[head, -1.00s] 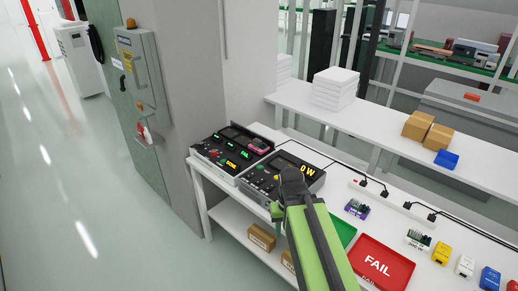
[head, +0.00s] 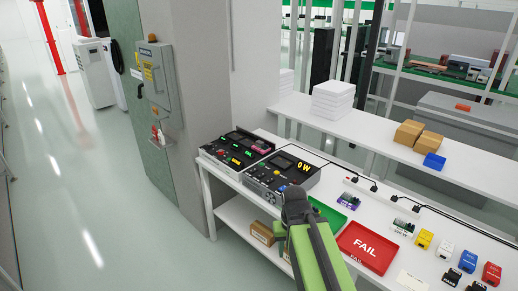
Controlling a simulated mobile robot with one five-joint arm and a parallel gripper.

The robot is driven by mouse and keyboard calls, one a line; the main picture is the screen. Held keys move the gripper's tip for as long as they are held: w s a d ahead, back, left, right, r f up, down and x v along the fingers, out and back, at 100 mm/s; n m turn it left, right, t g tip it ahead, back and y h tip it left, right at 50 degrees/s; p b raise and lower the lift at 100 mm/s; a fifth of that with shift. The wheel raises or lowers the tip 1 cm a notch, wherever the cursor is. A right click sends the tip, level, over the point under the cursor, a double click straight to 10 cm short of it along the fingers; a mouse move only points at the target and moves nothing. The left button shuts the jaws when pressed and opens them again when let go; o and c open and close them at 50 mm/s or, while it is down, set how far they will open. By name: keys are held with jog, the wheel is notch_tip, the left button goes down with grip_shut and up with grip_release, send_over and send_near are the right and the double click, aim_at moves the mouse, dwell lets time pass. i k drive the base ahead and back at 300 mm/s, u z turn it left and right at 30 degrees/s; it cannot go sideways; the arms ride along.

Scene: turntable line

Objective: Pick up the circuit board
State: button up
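A small purple board with upright green parts (head: 349,200) lies on the white bench, right of the green tray (head: 326,214). A second small board, green and white (head: 403,227), lies farther right, past the red FAIL tray (head: 368,247). I cannot tell which of them is the circuit board of the task. My green and dark arm reaches up from the bottom, its dark joint in front of the bench by the green tray.
Two black devices with lit displays (head: 283,176) stand at the bench's left end, a pink item (head: 258,144) on the rear one. Yellow, white, blue, black and red blocks stand at right. A power strip runs along the back. Floor at left is clear.

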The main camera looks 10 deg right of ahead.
aim_at(260, 147)
jog(key=u, duration=0.6)
jog(key=i, duration=1.65)
jog(key=u, duration=0.4)
jog(key=i, duration=0.9)
jog(key=z, duration=0.3)
